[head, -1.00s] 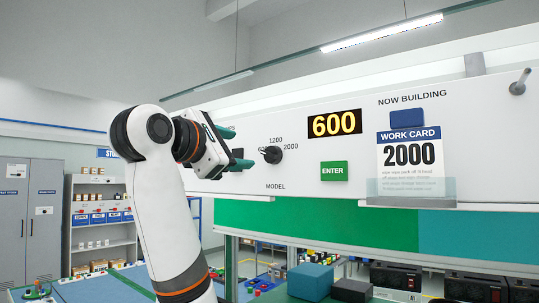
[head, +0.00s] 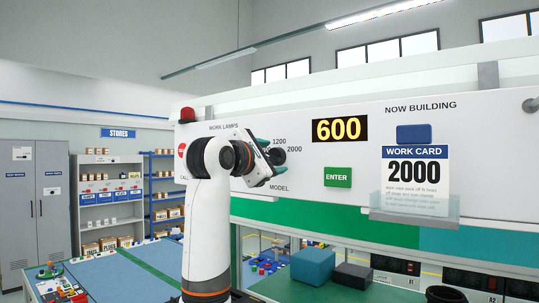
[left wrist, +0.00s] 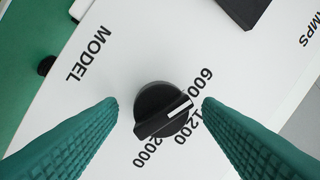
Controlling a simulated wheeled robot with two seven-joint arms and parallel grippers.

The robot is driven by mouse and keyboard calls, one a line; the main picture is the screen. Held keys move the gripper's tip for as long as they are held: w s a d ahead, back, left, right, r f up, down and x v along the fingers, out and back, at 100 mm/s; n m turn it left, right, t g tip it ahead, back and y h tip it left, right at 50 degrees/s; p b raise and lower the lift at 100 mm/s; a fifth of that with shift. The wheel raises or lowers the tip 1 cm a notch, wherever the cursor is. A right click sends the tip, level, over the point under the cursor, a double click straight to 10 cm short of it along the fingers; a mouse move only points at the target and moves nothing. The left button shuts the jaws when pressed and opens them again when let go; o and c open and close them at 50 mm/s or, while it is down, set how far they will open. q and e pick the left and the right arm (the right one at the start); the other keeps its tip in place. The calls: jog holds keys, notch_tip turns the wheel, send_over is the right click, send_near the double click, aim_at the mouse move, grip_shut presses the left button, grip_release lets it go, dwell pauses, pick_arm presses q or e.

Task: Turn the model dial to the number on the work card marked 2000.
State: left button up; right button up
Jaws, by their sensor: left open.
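The model dial (left wrist: 160,112) is a black knob on the white panel, with labels 600, 1200 and 2000 around it. Its white pointer line points toward the 600 label. In the head view the dial (head: 279,156) is partly behind my gripper. My left gripper (head: 268,157) is open. In the left wrist view its green fingers (left wrist: 161,103) stand on either side of the dial, with gaps visible between each finger and the knob. The work card (head: 414,172) reads 2000. The display (head: 340,130) shows 600. My right gripper is out of view.
The green ENTER button (head: 338,177) is right of the dial. A blue block (head: 413,134) is above the card, which sits in a clear holder (head: 415,207). A red lamp (head: 187,115) tops the panel's left end. Blue and dark boxes (head: 312,266) lie below.

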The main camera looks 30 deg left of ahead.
pick_arm(q)
jog(key=shift+c, duration=0.4)
jog(key=c, duration=0.9)
